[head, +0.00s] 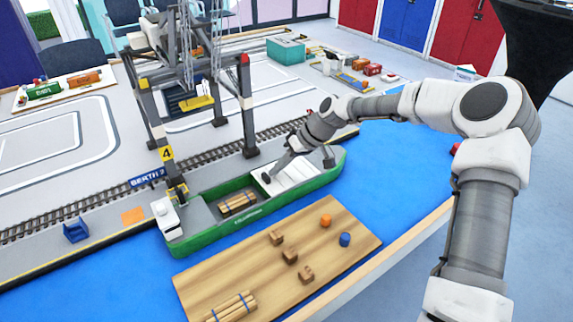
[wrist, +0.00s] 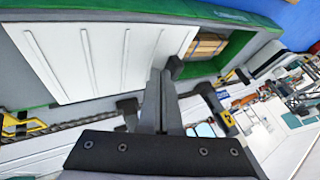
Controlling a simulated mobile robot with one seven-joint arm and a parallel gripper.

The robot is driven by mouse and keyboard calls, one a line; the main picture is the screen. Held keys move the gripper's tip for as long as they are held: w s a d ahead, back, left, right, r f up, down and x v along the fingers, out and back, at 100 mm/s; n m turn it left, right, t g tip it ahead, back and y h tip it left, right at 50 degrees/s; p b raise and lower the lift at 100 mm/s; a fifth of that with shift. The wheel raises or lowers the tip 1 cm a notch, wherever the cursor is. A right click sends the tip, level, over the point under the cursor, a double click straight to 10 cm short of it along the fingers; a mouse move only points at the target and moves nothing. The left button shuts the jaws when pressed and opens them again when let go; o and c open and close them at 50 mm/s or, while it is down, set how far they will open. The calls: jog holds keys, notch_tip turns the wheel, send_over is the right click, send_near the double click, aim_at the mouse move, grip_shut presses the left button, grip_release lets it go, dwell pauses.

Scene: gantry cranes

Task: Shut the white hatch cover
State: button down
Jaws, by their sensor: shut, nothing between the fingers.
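The white hatch cover (head: 292,171) is a flat ribbed panel on the deck of the green ship (head: 215,233), toward its right end. In the wrist view the cover (wrist: 90,60) fills the upper left. Left of it in the head view, the hold is open and shows a strapped brown cargo bundle (head: 238,203); the bundle also shows in the wrist view (wrist: 207,46). My gripper (head: 268,177) is shut and empty, pointing down at the cover's hold-side end. In the wrist view its fingers (wrist: 160,78) are beside a small dark block (wrist: 175,67). I cannot tell whether they touch it.
A grey gantry crane (head: 245,100) straddles the quay behind the ship, with a yellow spreader (head: 197,103) hanging from it. A wooden board (head: 240,268) with small blocks, an orange and a blue piece, and logs lies in front. Blue water surface is clear at right.

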jog(key=shift+s+a, duration=0.1)
jog(key=shift+a, duration=0.05)
jog(key=s+a, duration=0.3)
jog(key=a, duration=0.1)
jog(key=s+a, duration=0.3)
jog(key=a, duration=0.2)
jog(key=s+a, duration=0.3)
jog(key=a, duration=0.1)
jog(key=shift+a+b, duration=0.2)
jog(key=shift+b, duration=0.15)
jog(key=shift+s, duration=0.1)
